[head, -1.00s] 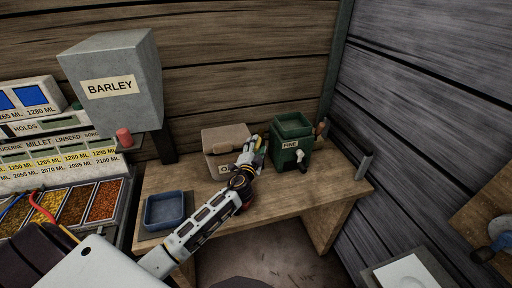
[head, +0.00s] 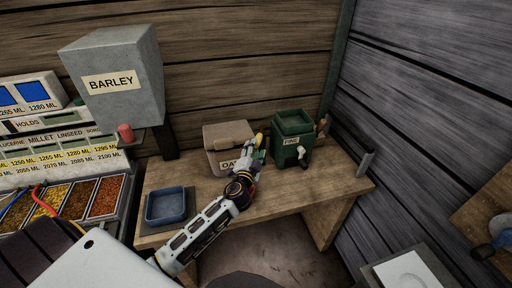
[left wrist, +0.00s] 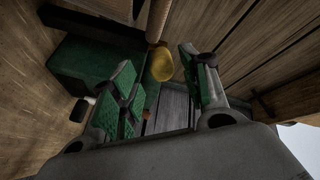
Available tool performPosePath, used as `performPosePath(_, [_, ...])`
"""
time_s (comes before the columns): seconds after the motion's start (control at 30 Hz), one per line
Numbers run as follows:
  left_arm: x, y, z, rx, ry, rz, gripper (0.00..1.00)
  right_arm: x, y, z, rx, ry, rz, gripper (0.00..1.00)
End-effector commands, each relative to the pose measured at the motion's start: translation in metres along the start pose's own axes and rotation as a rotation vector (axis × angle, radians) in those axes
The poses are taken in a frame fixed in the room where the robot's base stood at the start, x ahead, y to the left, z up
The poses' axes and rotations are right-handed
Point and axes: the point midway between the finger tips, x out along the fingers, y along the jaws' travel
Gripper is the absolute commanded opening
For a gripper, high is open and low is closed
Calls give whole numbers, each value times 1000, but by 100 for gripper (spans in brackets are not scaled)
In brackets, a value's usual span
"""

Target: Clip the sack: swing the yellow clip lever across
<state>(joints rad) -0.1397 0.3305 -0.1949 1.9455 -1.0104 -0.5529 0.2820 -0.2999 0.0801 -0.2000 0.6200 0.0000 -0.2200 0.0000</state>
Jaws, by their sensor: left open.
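The yellow clip lever (head: 260,139) stands up between a beige container and a green box on the wooden bench. In the left wrist view, its rounded yellow end (left wrist: 161,63) shows just beyond and between my fingertips, with no clear contact. My left gripper (head: 254,157) is open in front of it; its two green-padded fingers (left wrist: 160,82) are spread apart and empty. The sack is not clearly distinguishable; my gripper hides much of the area below the lever. My right gripper is not in view.
The beige container (head: 226,140), its label partly covered, stands left of my gripper. A green box labelled FINE (head: 293,127) stands close on the right. A blue tray (head: 166,205) lies at the bench's left. The bench front (head: 285,200) is clear.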

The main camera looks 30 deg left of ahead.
Motion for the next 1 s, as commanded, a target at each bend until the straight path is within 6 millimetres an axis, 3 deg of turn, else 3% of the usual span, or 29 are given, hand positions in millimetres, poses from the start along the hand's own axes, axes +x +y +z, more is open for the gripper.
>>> performPosePath(0.6, [-53,1,1,-1,-2,2,46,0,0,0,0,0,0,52])
performPosePath(1.0, [-70,1,1,0,-2,1,46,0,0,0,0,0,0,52])
